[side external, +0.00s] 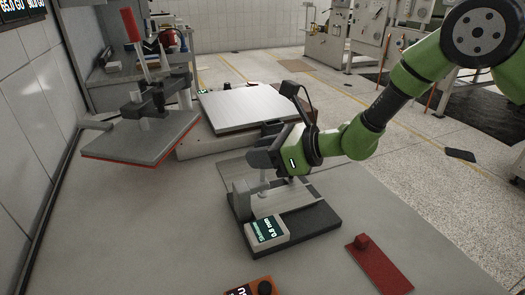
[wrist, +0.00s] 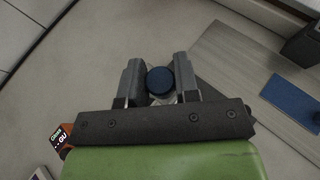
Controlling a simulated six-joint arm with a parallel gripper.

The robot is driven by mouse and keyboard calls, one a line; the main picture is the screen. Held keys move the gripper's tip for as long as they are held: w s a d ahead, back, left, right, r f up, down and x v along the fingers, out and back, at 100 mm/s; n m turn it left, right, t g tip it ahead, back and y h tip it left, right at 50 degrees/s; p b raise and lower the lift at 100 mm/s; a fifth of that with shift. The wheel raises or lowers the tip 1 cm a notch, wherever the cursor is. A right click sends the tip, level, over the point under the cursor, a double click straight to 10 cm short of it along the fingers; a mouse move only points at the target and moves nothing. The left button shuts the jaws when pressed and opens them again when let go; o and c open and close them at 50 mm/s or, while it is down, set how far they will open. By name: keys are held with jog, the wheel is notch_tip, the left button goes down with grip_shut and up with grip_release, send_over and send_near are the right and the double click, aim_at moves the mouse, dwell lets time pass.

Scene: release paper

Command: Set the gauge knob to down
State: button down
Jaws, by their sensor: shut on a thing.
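The thickness gauge (side external: 322,223) stands on the table with a dark base, a pale metal block and a lit display (side external: 267,231) that seems to read 0.8 mm. My gripper (side external: 264,160) is above the back of the gauge, pointing down. In the wrist view my gripper (wrist: 159,80) has its two grey fingers on either side of a round dark blue knob (wrist: 160,81), shut on it. In the side view the fingers and the arm hide this knob, so its height is hard to tell.
A press with a red handle (side external: 131,25) and a wide grey plate (side external: 140,135) stands at the left. A scale with a pale platform (side external: 247,108) is behind the gauge. A red slab with a small knob (side external: 381,267) and an orange device (side external: 250,287) lie in front. The left foreground is clear.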

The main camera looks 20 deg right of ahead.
jog(key=shift+f, duration=1.7)
jog(key=c, duration=0.9)
grip_release()
jog(key=shift+o, duration=0.2)
jog(key=v, duration=1)
jog(key=shift+r, duration=0.1)
